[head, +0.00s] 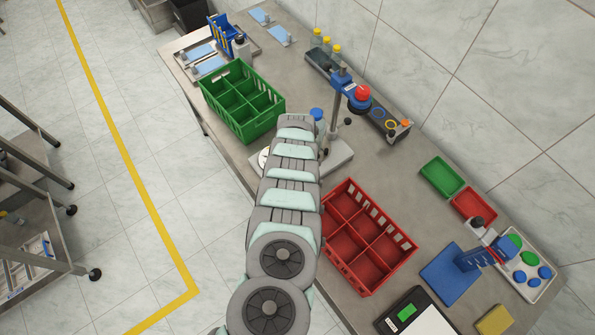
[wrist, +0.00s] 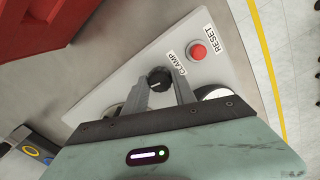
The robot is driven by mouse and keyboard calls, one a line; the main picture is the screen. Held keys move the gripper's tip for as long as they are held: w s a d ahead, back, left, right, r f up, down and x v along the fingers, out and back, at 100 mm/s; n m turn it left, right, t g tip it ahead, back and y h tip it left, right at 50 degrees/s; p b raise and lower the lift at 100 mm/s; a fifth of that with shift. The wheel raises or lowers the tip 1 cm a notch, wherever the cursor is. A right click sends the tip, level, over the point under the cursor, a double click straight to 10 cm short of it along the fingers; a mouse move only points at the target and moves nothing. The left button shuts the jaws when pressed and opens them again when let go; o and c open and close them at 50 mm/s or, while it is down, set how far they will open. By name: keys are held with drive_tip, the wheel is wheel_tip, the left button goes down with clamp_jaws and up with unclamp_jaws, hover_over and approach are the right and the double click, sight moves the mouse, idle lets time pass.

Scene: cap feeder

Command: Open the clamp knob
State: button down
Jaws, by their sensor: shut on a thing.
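In the wrist view the black clamp knob (wrist: 158,80) stands on a light grey panel (wrist: 112,85), beside a label reading CLAMP. My gripper (wrist: 163,76) has a finger on either side of the knob and is shut on it. The knob's white mark faces upward in the picture. In the head view my arm covers the gripper and the knob. Part of the grey base plate (head: 338,156) shows beside the arm.
A red button (wrist: 198,52) labelled RESET sits close to the knob. A red crate (head: 366,252) and a green crate (head: 236,107) stand on either side of the base plate. A press column with a red top (head: 362,91) rises behind it.

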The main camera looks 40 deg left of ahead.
drive_tip(key=shift+n+b, duration=0.35)
drive_tip(key=shift+n, duration=0.75)
drive_tip(key=c, duration=1)
unclamp_jaws()
drive_tip(key=shift+r, duration=0.1)
wheel_tip(320, 180, up, 11)
drive_tip(key=shift+f, duration=0.15)
